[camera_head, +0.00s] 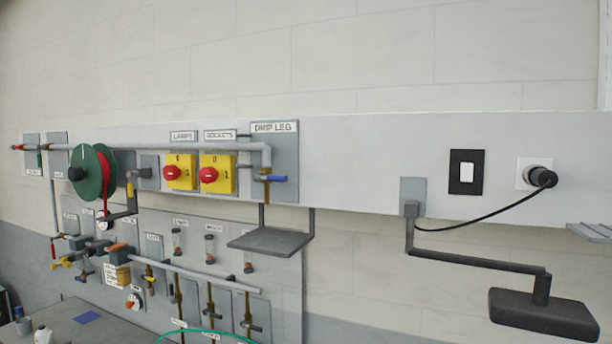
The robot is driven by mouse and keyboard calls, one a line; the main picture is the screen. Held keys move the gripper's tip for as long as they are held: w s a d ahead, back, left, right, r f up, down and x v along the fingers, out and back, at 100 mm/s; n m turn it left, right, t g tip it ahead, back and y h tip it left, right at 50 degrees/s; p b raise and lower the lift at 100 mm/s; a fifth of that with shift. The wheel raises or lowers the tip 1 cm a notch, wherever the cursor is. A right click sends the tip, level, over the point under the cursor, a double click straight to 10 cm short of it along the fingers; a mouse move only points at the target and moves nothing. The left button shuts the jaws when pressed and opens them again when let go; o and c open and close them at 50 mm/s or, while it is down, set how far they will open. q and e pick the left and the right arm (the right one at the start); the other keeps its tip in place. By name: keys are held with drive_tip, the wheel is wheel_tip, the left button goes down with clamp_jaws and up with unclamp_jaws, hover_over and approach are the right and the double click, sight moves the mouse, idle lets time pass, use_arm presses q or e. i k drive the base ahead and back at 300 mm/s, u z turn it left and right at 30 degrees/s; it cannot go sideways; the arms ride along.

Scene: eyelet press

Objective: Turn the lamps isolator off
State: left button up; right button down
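The lamps isolator (181,171) is a yellow box with a red rotary knob on its front, on the wall panel left of centre. A label (183,136) reading LAMPS sits above it. The knob's exact position is too small to read. A matching yellow and red isolator (217,174) stands just to its right under a SOCKETS label (220,135). Neither of my grippers shows in this view.
A grey pipe runs in front of the panel above the isolators, down to a DRIP LEG valve with a blue handle (273,178). A green reel (92,172) is at left. A small grey shelf (270,241) juts out below. A jointed arm with a dark pad (543,314) sticks out at right.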

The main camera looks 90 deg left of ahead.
sight(171, 172)
drive_tip(key=u, duration=3.55)
drive_tip(key=k, duration=0.4)
drive_tip(key=u, duration=1)
drive_tip(key=i, duration=0.65)
drive_tip(key=u, duration=0.25)
